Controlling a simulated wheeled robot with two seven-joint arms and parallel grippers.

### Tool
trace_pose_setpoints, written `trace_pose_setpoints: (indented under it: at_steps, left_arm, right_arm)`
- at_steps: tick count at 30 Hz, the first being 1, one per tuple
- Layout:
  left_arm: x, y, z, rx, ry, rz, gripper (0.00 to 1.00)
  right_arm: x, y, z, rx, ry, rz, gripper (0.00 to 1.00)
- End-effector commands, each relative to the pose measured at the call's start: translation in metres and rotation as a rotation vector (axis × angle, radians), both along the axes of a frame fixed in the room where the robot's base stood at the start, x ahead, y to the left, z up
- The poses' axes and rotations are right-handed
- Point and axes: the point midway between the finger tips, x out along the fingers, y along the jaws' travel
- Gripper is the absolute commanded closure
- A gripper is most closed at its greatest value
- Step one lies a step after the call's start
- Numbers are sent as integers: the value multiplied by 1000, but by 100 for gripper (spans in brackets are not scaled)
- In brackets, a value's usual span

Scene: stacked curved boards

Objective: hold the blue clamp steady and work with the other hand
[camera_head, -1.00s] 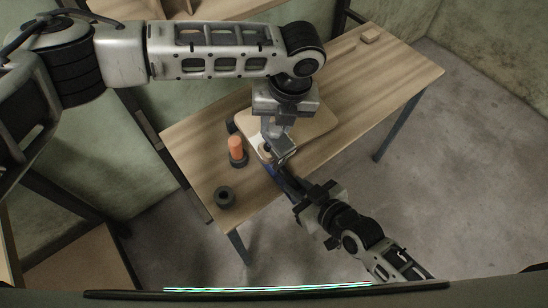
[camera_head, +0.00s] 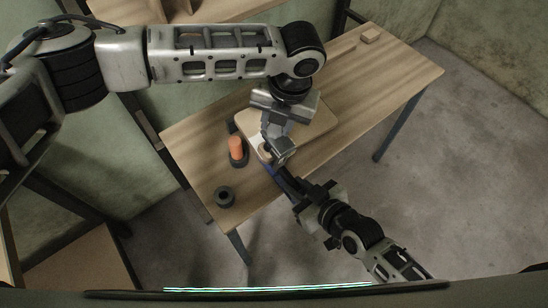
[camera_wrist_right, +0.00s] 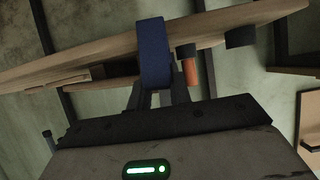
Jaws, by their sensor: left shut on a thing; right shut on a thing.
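The blue clamp (camera_head: 269,169) is at the near edge of the table. In the right wrist view it is a wide upright blue band (camera_wrist_right: 154,52) across the edge of the wooden boards (camera_wrist_right: 85,58). My right gripper (camera_head: 283,176) is shut on the clamp from the near side; its dark fingers also show in the wrist view (camera_wrist_right: 160,97). My left gripper (camera_head: 276,155) reaches down from above, just over the clamp. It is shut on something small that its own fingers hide. A pale board (camera_head: 318,122) lies under the left gripper.
An orange cylinder (camera_head: 236,147) in a dark base and a dark ring (camera_head: 225,196) stand left of the clamp on the wooden table (camera_head: 395,75). A small wooden block (camera_head: 370,36) lies at the far right. The table's right part is clear.

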Motion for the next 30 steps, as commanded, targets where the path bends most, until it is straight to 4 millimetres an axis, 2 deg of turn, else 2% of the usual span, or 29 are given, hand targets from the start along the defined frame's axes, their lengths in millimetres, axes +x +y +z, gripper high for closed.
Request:
trace_pose_setpoints:
  at_steps: [5, 11, 19, 24, 30]
  left_arm:
    - [-1, -1, 0, -2, 3, -6, 85]
    - [-1, -1, 0, 11, 26, -150, 85]
    - [-1, -1, 0, 13, 30, -173, 85]
    - [-1, -2, 0, 26, 50, -304, 85]
    - [-1, -2, 0, 27, 50, -316, 85]
  right_arm:
    - [1, 1, 2, 2, -5, 0, 100]
    - [1, 1, 2, 2, -4, 0, 100]
    - [1, 1, 2, 2, -4, 0, 100]
    - [1, 1, 2, 2, -4, 0, 100]
    - [1, 1, 1, 2, -4, 0, 100]
